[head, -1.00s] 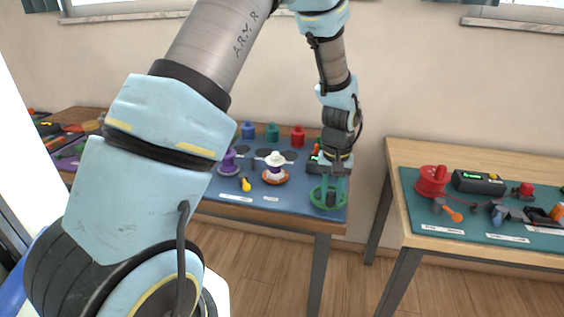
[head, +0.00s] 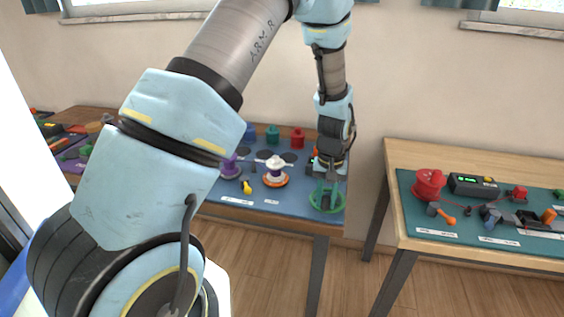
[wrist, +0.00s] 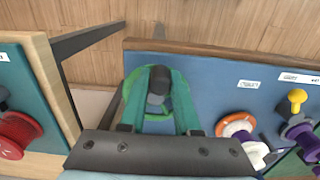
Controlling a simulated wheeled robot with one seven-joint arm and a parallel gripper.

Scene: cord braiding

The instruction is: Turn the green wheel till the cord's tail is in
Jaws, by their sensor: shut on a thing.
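The green wheel (head: 325,211) lies flat at the right front corner of the blue board on the middle table. My gripper (head: 327,191) points down onto it from above. In the wrist view its teal fingers (wrist: 160,90) are shut on the wheel's dark upright handle, inside the green rim (wrist: 130,92). A white-topped spool with an orange ring (head: 275,173) stands to the left of the wheel; it also shows in the wrist view (wrist: 240,127). I cannot make out the cord or its tail in either view.
A dark box (head: 311,164) is partly hidden behind my gripper. A purple spool (head: 230,167) and a yellow peg (head: 247,187) stand further left. A separate table (head: 400,240) with a teal board and a red spool (head: 429,184) stands right, across a gap.

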